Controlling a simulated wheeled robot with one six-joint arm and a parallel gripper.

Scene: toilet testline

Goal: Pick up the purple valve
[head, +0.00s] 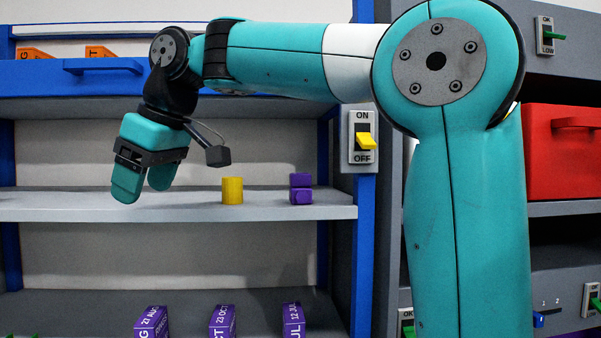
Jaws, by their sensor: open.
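A small purple block-shaped piece (301,189), with a darker seam across its middle, stands on the grey middle shelf (270,213) near the shelf's right end. It is the only purple thing on that shelf and looks like the valve, though its shape is small in the picture. My gripper (142,190) hangs to its left, fingers pointing down, open and empty. A yellow cylinder (232,191) stands on the same shelf between my gripper and the purple piece. My gripper appears apart from both.
Purple date-marked boxes (222,321) stand on the lower shelf. A blue drawer (70,77) with orange pieces is above. A yellow ON/OFF switch (364,141) is on the blue post at right. A red drawer (565,155) is far right. The shelf has free room around the yellow cylinder.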

